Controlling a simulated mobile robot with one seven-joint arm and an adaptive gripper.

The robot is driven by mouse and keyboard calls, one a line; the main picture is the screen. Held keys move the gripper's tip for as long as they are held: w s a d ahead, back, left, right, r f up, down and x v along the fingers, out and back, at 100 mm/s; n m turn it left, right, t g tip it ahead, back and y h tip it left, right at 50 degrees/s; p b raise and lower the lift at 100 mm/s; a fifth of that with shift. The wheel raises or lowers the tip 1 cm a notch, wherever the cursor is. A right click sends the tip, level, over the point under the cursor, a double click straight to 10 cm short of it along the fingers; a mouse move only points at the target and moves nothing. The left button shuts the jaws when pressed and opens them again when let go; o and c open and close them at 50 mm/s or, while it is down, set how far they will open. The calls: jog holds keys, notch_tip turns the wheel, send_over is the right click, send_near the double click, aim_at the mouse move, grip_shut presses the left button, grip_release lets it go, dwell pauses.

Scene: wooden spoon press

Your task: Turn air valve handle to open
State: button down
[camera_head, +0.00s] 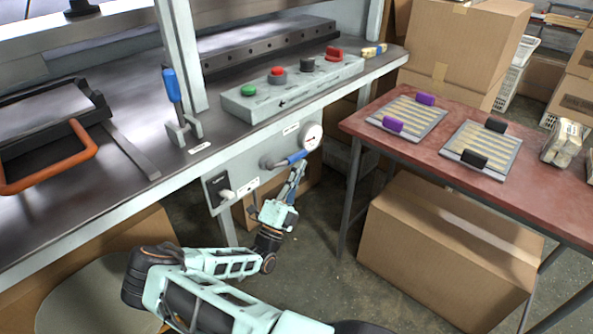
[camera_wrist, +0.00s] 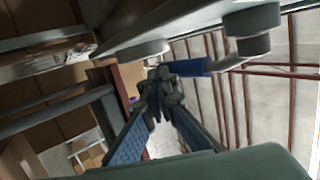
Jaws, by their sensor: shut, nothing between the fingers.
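The air valve handle (camera_head: 297,157) is a blue lever on a grey pipe fitting at the front panel of the press bench, below a round white gauge (camera_head: 312,136). My gripper (camera_head: 300,167) is just below the handle, with its fingers pointing up. In the wrist view the fingertips (camera_wrist: 160,76) are together, with nothing seen between them. The blue handle (camera_wrist: 191,67) shows right beside the tips there, and the grey valve fitting (camera_wrist: 252,42) is further right. I cannot tell whether the fingertips touch the handle.
A black switch box (camera_head: 217,187) is on the panel to the left. A control box (camera_head: 293,88) with coloured buttons sits on the bench top above. A red table (camera_head: 360,127) with slotted trays stands to the right. A cardboard box (camera_head: 440,250) is under it.

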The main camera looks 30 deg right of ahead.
jog(key=shift+d+r, duration=0.1)
jog(key=shift+r, duration=0.15)
dwell(0.5)
notch_tip(320, 180, down, 14)
jog(key=s+b, duration=0.2)
jog(key=shift+s+d, duration=0.3)
jog(key=shift+s, duration=0.05)
jog(key=shift+r, duration=0.1)
